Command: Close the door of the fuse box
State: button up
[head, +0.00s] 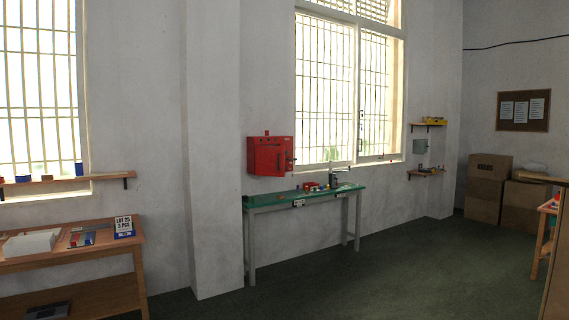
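A red box (266,157) hangs on the wall above the green-topped bench, left of the large window. It has a dark handle-like part on its right side. My gripper is not in view.
A green-topped bench (305,197) with small items stands under the red box. A wall pillar (215,150) juts out left of it. A wooden table (75,253) is at the left. Cardboard boxes (487,183) stand at the far right. The dark green floor (350,275) is clear in the middle.

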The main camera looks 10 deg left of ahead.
aim_at(269, 160)
jog(key=u, duration=0.4)
jog(key=k, duration=0.45)
jog(key=u, duration=0.6)
jog(key=i, duration=2)
jog(key=z, duration=0.4)
jog(key=i, duration=1.75)
jog(key=z, duration=0.4)
jog(key=i, duration=2.05)
jog(key=z, duration=0.25)
jog(key=i, duration=1.15)
jog(key=z, duration=0.05)
